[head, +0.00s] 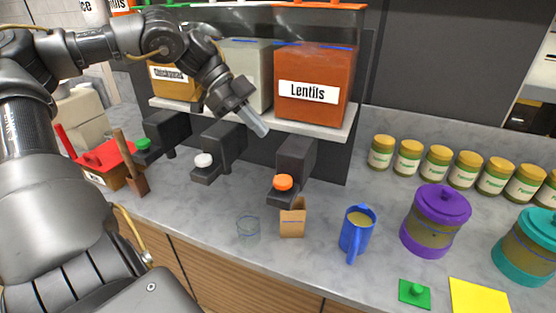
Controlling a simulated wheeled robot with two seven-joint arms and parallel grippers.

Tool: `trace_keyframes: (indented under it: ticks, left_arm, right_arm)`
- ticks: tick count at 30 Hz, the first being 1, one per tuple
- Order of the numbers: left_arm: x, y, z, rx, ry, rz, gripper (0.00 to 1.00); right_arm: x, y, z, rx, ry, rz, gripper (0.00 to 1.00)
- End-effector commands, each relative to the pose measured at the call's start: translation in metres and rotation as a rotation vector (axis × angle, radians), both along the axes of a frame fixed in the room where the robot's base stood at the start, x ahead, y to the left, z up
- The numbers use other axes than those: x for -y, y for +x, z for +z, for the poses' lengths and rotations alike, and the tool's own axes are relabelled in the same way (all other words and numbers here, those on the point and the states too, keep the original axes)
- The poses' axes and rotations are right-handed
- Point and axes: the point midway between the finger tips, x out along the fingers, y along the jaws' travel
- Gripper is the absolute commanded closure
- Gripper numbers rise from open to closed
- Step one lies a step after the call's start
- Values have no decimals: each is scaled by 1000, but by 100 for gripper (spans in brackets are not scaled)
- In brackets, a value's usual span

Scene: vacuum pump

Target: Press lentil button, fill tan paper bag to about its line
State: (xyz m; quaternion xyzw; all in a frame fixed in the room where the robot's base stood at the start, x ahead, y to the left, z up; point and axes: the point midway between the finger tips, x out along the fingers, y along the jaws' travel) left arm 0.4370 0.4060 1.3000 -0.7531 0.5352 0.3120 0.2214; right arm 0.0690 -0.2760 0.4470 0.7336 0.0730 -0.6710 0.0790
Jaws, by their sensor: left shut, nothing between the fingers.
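The lentil hopper (310,87), an orange-red container labelled "Lentils", stands on the shelf. Below it a dark dispenser (297,156) carries an orange button (283,182). The tan paper bag (293,220) stands upright on the counter below and slightly right of that button. A faint line shows on its front; its contents cannot be made out. My left gripper (262,129) is shut and empty in front of the shelf, above and left of the orange button, apart from it. My right gripper is not in view.
A clear glass (248,230) stands left of the bag and a blue jug (357,232) right of it. Purple (436,222) and teal (528,250) canisters stand farther right. Dispensers with white (203,160) and green (143,144) buttons are left. Several jars line the back right.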

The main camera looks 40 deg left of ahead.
Motion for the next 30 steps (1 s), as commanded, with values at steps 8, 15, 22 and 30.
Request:
trace_keyframes:
  ticks: [8,15,22,30]
  left_arm:
    - [38,12,-39,-9,1,-2,100]
    - [47,15,-70,-6,-1,1,100]
    - [46,16,-87,-2,-1,1,100]
    - [46,16,-89,-1,0,1,100]
  right_arm:
    - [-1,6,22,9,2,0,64]
    - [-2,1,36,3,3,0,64]
    - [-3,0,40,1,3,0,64]
    - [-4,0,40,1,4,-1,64]
